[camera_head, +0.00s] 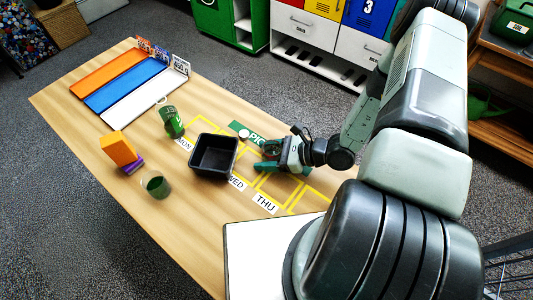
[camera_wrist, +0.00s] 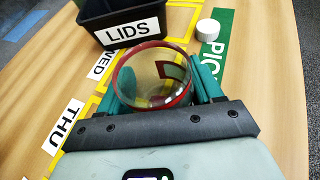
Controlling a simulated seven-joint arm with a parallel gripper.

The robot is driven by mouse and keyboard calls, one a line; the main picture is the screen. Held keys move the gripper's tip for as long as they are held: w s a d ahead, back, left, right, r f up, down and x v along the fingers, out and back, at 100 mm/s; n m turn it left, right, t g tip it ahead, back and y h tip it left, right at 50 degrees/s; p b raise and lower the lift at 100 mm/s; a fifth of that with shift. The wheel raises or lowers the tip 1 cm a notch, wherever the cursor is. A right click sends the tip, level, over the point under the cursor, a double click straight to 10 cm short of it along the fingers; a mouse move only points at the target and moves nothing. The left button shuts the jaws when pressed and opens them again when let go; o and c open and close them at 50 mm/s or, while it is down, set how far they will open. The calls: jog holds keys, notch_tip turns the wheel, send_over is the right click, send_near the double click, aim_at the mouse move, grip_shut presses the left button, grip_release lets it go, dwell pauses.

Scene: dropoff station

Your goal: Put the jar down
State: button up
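The jar is a clear, open glass with a red rim (camera_wrist: 153,78), seen from above in the wrist view. It sits between the teal fingers of my gripper (camera_wrist: 166,84), which touch it on both sides, and it looks empty. In the head view, my gripper (camera_head: 268,153) is low over the yellow-outlined squares, just right of the black bin, and the jar is hard to make out there. I cannot tell whether the jar's base touches the table.
The black LIDS bin (camera_head: 214,157) stands close beside my gripper. A white lid (camera_head: 244,134) lies by the green strip (camera_wrist: 221,35). The THU square (camera_head: 285,190) looks clear.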

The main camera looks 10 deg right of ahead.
jog(key=o, duration=0.4)
jog(key=shift+r, duration=0.2)
jog(key=v, duration=1.2)
